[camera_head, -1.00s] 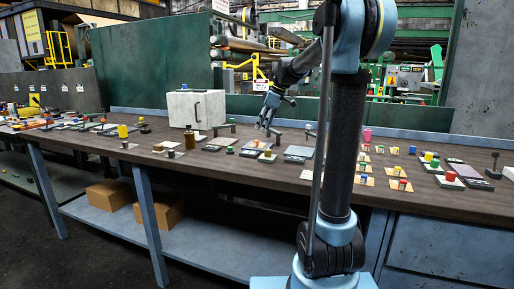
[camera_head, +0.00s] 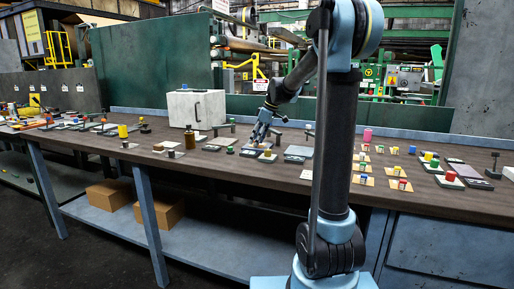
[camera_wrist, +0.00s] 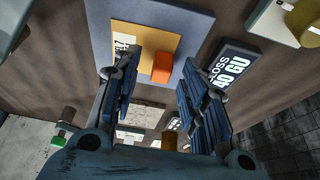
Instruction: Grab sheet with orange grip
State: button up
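In the wrist view, an orange block-shaped grip (camera_wrist: 162,68) stands on a tan-yellow sheet (camera_wrist: 146,38) with a white printed label. The sheet lies on a blue-grey plate (camera_wrist: 192,22). My gripper (camera_wrist: 160,70) is open, with one finger to the left and one to the right of the grip in the picture. I see no contact with the grip. In the head view, my gripper (camera_head: 258,143) is low over the middle of the bench, close above the small plates there. The orange grip is too small to make out in that view.
A dark plate with white lettering (camera_wrist: 234,66) lies close to the right finger. The long bench (camera_head: 240,170) carries many small plates and blocks. A pale box (camera_head: 196,108) stands left of my gripper, and a brown bottle (camera_head: 190,138) stands before it.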

grip_shut()
jog(key=shift+r, duration=0.15)
